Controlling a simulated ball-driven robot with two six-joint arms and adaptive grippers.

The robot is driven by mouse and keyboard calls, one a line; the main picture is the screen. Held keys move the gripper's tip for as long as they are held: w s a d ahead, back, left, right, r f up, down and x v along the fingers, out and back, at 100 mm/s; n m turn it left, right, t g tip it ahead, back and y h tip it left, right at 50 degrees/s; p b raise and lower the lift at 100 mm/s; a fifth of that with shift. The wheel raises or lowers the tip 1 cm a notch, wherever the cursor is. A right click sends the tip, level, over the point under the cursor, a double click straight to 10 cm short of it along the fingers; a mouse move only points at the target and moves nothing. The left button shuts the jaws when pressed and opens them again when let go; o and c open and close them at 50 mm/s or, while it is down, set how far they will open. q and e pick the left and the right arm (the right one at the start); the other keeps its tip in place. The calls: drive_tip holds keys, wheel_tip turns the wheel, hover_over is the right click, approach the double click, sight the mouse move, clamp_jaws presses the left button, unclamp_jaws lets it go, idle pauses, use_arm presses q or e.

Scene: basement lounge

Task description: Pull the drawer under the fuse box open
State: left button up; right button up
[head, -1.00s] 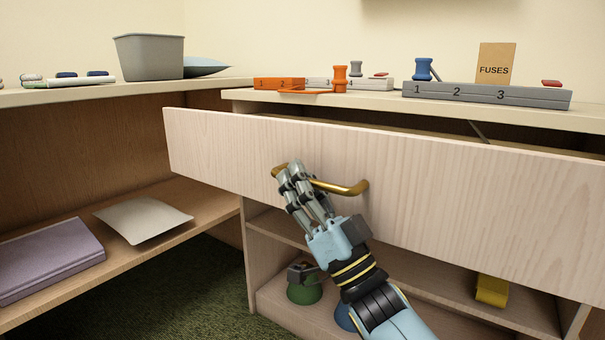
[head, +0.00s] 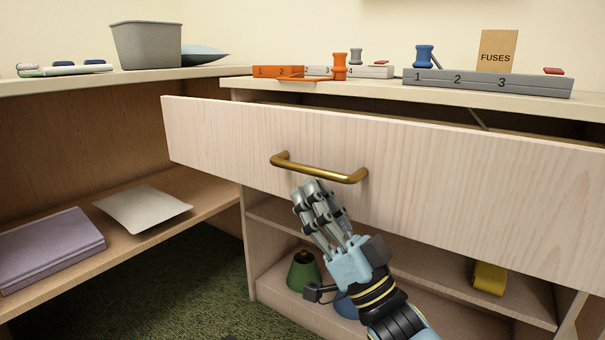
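The pale wood drawer (head: 450,185) stands pulled out from the cabinet, with a dark gap showing behind the top of its front. Its brass handle (head: 320,172) is bare, with nothing gripping it. My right gripper (head: 313,187) is just below the handle, in front of the drawer face. Its fingers point up and look close together; whether they are open or shut is unclear. The fuse box is not clearly identifiable; a brown card marked FUSES (head: 497,51) stands behind a grey numbered block (head: 487,83) on the counter. My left gripper is not in view.
An orange numbered block (head: 279,72) and a grey bin (head: 147,45) are on the counters. A purple book (head: 48,247) and a pale sheet (head: 143,209) lie on the left shelf. A green cone-like object (head: 303,272) and a yellow block (head: 489,277) are below the drawer.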

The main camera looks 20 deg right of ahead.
drive_tip(key=v, duration=0.7)
